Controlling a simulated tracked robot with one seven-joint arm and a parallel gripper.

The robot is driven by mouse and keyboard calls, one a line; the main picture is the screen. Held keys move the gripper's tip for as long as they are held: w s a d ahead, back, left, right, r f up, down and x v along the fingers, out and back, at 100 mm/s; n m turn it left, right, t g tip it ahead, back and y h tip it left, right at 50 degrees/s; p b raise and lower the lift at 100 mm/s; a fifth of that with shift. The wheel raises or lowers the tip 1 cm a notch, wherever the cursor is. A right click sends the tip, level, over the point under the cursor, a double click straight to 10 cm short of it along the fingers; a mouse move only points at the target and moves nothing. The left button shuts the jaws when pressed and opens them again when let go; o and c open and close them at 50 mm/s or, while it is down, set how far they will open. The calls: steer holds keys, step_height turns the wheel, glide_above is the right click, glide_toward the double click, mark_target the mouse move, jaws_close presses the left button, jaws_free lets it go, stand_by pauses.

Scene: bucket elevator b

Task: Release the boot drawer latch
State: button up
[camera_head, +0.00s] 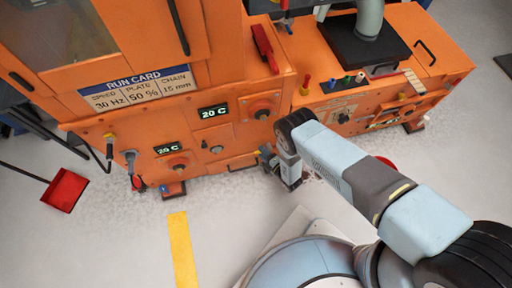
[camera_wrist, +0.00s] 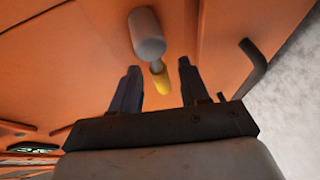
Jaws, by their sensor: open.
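A latch-like part with a grey cylindrical knob (camera_wrist: 147,35) and a yellow end (camera_wrist: 161,78) stands on the orange machine face in the wrist view. My gripper (camera_wrist: 158,70) is open, with its two dark fingers on either side of the yellow end. I see no clear contact between fingers and part. The grey knob lies beyond the fingertips. In the head view my gripper (camera_head: 268,158) is low at the front of the orange machine (camera_head: 225,140), and my arm hides the latch area there.
A black bar handle (camera_wrist: 255,66) is right of my fingers in the wrist view. In the head view, knobs and displays (camera_head: 213,111) cover the panel above. A red scoop (camera_head: 65,190) lies at left. Floor with a yellow strip (camera_head: 182,248) is open in front.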

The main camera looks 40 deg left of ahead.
steer(key=v, duration=1.3)
steer(key=shift+d, duration=0.3)
